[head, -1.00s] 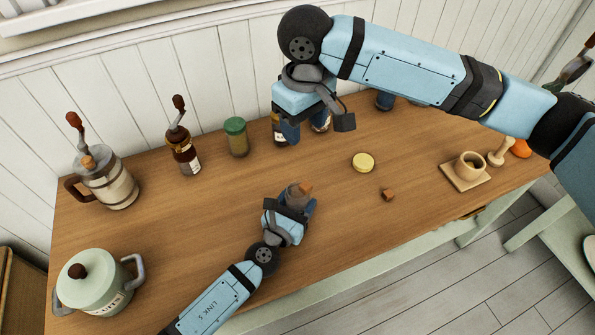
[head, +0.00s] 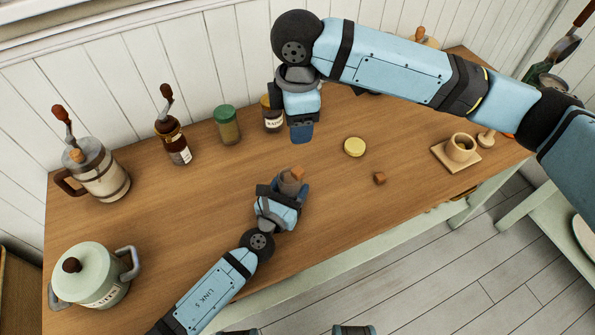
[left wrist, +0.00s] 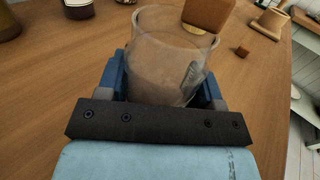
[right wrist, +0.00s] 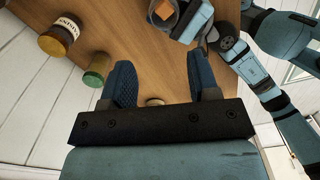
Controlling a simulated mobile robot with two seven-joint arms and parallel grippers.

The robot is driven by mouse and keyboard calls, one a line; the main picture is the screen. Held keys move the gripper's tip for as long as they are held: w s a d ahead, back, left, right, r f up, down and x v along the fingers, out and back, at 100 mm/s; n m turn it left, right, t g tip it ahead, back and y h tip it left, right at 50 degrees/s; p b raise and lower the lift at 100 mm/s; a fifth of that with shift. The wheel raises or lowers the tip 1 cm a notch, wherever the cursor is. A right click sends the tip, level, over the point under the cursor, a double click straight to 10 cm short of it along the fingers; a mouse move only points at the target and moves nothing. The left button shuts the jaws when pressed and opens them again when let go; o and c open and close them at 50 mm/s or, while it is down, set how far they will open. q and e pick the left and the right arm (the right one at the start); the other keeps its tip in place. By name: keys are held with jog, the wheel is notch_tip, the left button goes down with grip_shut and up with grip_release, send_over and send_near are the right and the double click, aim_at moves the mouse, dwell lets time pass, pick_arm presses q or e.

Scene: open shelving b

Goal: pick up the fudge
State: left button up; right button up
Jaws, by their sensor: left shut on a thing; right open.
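My left gripper (head: 288,190) is shut on a clear glass (left wrist: 165,55), to the left of this cube. A second brown-orange cube (head: 297,173) shows at the glass's mouth; in the right wrist view this cube (right wrist: 165,10) appears within the glass's outline. I cannot tell whether it rests inside. My right gripper (head: 301,133) is open and empty, pointing down above the table behind the glass.
A yellow round lid-like thing (head: 354,147) lies behind the loose cube. A mortar (head: 460,147) on a board stands at the right. A green-lidded jar (head: 229,127), a raisin jar (head: 272,118), grinders and a canister (head: 92,278) stand at the back and left.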

jog(key=f+n, duration=0.2)
jog(key=f, duration=0.2)
jog(key=f+n, duration=0.2)
jog(key=f, duration=0.3)
jog(key=f+n, duration=0.2)
jog(key=f, duration=0.2)
jog(key=shift+s+d+f+n, duration=0.2)
jog(key=shift+f+n, duration=0.2)
grip_shut()
notch_tip(320, 180, up, 10)
dwell(0.5)
send_over(300, 169)
jog(key=shift+f, duration=2.5)
